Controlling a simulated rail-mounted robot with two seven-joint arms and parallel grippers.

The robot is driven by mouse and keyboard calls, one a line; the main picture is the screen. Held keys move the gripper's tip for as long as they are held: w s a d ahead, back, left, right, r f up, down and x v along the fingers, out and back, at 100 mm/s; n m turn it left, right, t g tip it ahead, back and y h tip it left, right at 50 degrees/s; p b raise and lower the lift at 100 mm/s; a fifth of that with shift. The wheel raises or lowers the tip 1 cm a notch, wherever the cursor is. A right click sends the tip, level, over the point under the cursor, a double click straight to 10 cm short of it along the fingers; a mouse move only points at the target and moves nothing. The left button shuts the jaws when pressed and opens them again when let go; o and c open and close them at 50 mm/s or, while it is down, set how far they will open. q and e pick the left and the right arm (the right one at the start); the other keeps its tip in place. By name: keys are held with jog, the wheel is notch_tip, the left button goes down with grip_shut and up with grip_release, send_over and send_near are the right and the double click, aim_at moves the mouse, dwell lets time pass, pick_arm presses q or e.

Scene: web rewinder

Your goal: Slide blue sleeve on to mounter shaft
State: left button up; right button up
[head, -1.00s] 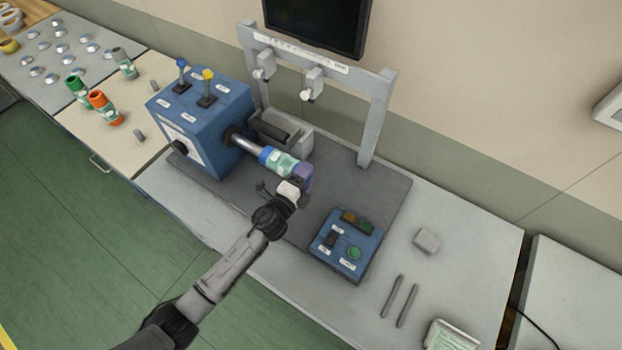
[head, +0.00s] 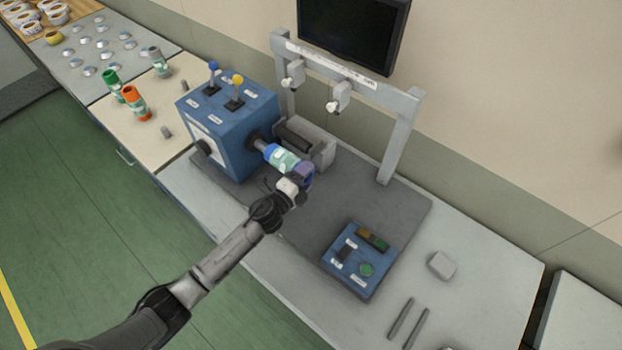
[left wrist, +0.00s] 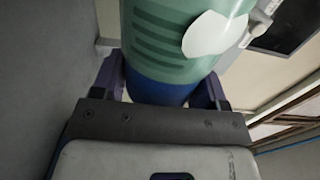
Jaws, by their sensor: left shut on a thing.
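The blue sleeve (head: 281,157) has blue ends and a green-and-white label. In the head view it sits around the grey mounter shaft (head: 260,145), which comes out of the right side of the blue machine box (head: 229,123). A short length of bare shaft shows between sleeve and box. My left gripper (head: 303,174) is shut on the sleeve's outer end. In the left wrist view the sleeve (left wrist: 180,45) fills the space between the purple fingers of my left gripper (left wrist: 165,90). My right gripper is not in view.
Green (head: 113,80), orange (head: 132,98) and grey (head: 157,60) sleeves stand on the cream table at left. A grey frame (head: 400,135) stands behind the shaft. A blue control box (head: 358,262) sits at front right on the dark base plate (head: 400,215).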

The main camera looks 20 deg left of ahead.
aim_at(292, 168)
pick_arm(q)
jog(key=shift+w+a, duration=0.25)
jog(key=shift+a, duration=0.9)
jog(key=shift+w+a, duration=0.2)
jog(key=shift+a, duration=0.45)
jog(key=shift+w+a, duration=0.15)
jog(key=shift+a, duration=0.55)
jog(key=shift+f+b, duration=0.2)
jog(key=shift+b, duration=0.25)
jog(key=o, duration=1.6)
jog(key=shift+o, duration=0.2)
jog(key=shift+f, duration=0.1)
jog(key=shift+s, duration=0.1)
